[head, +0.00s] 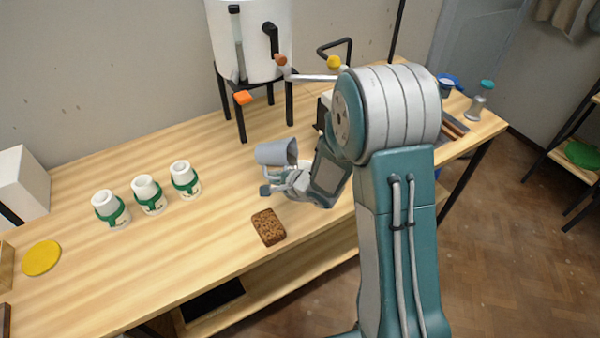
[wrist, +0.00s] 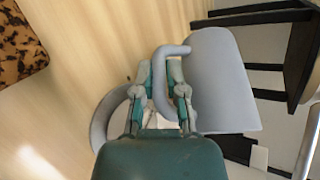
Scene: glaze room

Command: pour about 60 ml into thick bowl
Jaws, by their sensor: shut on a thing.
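A grey jug (head: 272,153) is held above the wooden table, looking tilted in the head view. It also shows in the wrist view (wrist: 222,85), with its handle between the fingers. My gripper (head: 288,178) is shut on that handle; the fingers show in the wrist view (wrist: 165,90). A thick grey curved rim (wrist: 104,120) shows below and left of the fingers in the wrist view, probably the thick bowl. My gripper hides most of it. The inside of the jug and any liquid are hidden.
A brown speckled sponge-like block (head: 268,227) lies in front of my gripper. Three white jars with green bands (head: 149,195) stand to the left, near a yellow disc (head: 42,258). A white tank (head: 250,45) on a black stand (head: 240,122) is behind. Table between jars and sponge is clear.

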